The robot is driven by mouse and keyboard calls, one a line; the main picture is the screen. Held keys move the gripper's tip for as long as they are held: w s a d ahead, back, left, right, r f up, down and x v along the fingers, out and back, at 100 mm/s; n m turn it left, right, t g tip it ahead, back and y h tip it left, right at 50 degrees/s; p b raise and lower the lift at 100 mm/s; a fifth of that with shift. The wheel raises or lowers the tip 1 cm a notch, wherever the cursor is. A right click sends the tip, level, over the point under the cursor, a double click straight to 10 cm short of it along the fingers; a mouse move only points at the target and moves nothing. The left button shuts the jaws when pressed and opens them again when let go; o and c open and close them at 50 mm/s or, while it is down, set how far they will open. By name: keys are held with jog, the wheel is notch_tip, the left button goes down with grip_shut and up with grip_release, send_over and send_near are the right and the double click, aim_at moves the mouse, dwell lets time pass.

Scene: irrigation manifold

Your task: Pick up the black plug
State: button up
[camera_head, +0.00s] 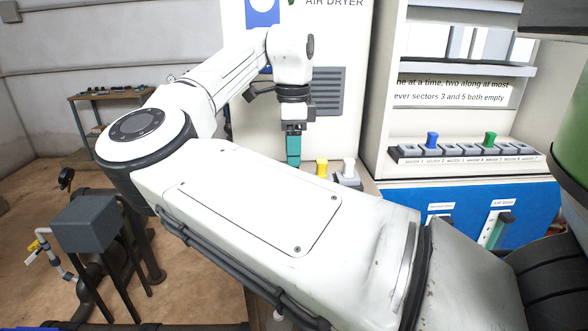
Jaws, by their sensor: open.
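My gripper (293,160) hangs pointing down near the picture's centre, with teal fingers, left of a yellow plug (322,167). It is open, and nothing shows between its fingers. I cannot make out a black plug; my white arm covers much of the lower middle of the view and may hide it. A white plug (348,168) stands right of the yellow one on a grey block. A blue plug (431,140) and a green plug (489,140) stand upright in the row of labelled sector sockets (460,151) on the right.
A white cabinet marked AIR DRYER (340,50) stands behind my gripper. A sign (452,90) hangs above the sector row, and a blue panel (410,199) is below it. A grey box on legs (84,222) with pipes stands at left. A table (110,95) stands farther back.

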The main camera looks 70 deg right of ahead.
notch_tip(320, 180, down, 4)
jog(key=shift+s+d+f+p, duration=0.1)
jog(key=shift+s+d+p, duration=0.05)
jog(key=shift+p, duration=0.15)
jog(key=shift+c, duration=0.2)
grip_shut()
